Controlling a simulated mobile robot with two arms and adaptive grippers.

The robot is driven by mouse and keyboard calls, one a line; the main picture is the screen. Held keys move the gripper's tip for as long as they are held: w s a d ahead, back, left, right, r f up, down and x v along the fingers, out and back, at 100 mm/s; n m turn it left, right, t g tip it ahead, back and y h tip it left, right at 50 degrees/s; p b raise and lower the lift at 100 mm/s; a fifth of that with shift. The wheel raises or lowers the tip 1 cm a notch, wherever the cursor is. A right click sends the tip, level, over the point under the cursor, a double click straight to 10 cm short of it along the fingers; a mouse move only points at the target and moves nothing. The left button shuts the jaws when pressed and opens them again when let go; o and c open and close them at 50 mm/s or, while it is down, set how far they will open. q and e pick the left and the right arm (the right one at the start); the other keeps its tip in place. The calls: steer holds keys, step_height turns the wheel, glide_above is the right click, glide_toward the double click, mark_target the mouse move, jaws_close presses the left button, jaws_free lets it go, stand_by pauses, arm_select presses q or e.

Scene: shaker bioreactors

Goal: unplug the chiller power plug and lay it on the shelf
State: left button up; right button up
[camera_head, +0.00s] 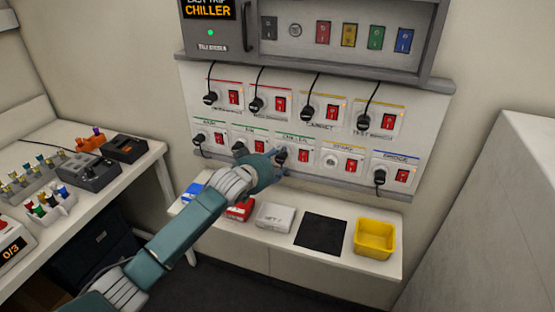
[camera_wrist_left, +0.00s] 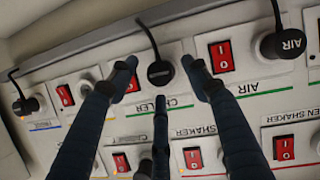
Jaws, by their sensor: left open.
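The black chiller plug (camera_wrist_left: 160,73) sits in its socket under the CHILLER label, in the lower row of the wall panel. In the head view the plug (camera_head: 281,156) is partly covered by my left gripper (camera_head: 278,154). My left gripper is open, with its dark fingers spread on both sides of the plug in the wrist view and a third finger below it in the picture. I cannot tell whether any finger touches it. The chiller's red switch (camera_head: 303,156) is right beside the plug. The white shelf (camera_head: 283,248) runs below the panel. My right gripper is not in view.
The shelf holds a red box (camera_head: 240,210), a white box (camera_head: 275,216), a black mat (camera_head: 321,233) and a yellow bin (camera_head: 375,239). Other plugs, such as the far-right one (camera_head: 380,177), fill nearby sockets. A side table (camera_head: 120,170) stands left.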

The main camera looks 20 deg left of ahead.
arm_select(q)
steer(key=shift+w+d+f, duration=0.1)
steer(key=shift+w+f, duration=0.1)
steer(key=shift+w, duration=0.35)
jaws_close()
steer(key=shift+s+f, duration=0.1)
steer(key=shift+s, duration=0.1)
steer(key=shift+s+p, duration=0.5)
steer(key=shift+p, duration=0.15)
steer(key=shift+s, duration=0.1)
